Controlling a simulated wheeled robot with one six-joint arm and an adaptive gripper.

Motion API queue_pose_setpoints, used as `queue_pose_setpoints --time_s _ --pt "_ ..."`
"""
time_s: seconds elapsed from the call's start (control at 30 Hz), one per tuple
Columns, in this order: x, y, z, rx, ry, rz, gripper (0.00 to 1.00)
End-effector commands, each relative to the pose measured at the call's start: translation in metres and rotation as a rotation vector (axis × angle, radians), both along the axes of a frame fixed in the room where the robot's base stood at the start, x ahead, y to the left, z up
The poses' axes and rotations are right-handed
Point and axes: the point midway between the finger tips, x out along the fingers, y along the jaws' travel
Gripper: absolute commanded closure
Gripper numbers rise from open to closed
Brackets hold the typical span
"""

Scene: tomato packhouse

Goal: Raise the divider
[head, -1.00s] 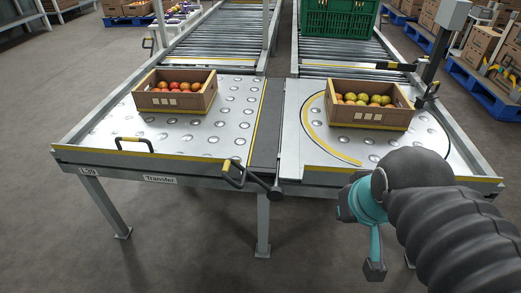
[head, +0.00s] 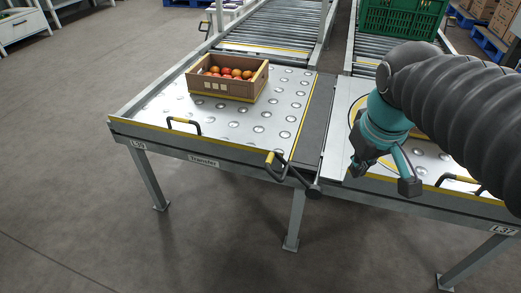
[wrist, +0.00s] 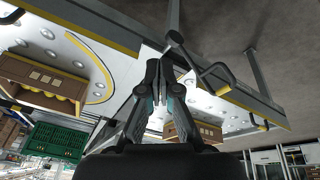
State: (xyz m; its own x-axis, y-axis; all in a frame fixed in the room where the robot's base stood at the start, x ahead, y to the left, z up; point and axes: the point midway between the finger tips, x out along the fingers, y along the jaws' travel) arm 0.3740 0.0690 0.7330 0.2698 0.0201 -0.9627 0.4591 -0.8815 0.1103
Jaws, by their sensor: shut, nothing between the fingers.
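A lever with a yellow grip (head: 275,161) sits at the front edge of the transfer table, angled up to the left from a black pivot (head: 313,190). The pivot lies at the front end of a dark flat strip (head: 312,125) between the two decks. No raised divider shows above this strip. My gripper (head: 386,174) is shut and empty, over the front of the right deck, to the right of the lever and apart from it. The wrist view shows its closed fingers (wrist: 159,64), with the lever grip (wrist: 222,90) beyond them.
A tomato crate (head: 227,87) stands on the left ball deck. A second crate (wrist: 45,76), on the right turntable, is mostly hidden by my arm in the head view. A fixed handle (head: 185,122) is at the left front edge. The floor in front is clear.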

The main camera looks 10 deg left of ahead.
Motion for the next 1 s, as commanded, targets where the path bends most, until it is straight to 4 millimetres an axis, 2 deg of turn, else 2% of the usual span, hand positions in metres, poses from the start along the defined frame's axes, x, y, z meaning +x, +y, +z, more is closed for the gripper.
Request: queue_pose_setpoints --time_s 0.03,0.1,0.3,0.43,0.6,0.7,0.8,1.0 --pt "0.013 0.017 0.006 -0.026 0.032 0.072 1.0" --pt "0.028 0.038 0.01 -0.061 0.071 0.169 1.0" --pt "0.063 0.106 0.015 -0.163 0.179 0.44 1.0" --pt "0.078 0.157 0.01 -0.231 0.246 0.614 1.0" --pt "0.086 0.217 -0.002 -0.308 0.322 0.806 1.0" --pt "0.087 0.242 -0.009 -0.342 0.352 0.884 1.0" --pt "0.086 0.258 -0.013 -0.363 0.372 0.934 1.0" --pt "0.085 0.268 -0.017 -0.376 0.383 0.965 1.0"
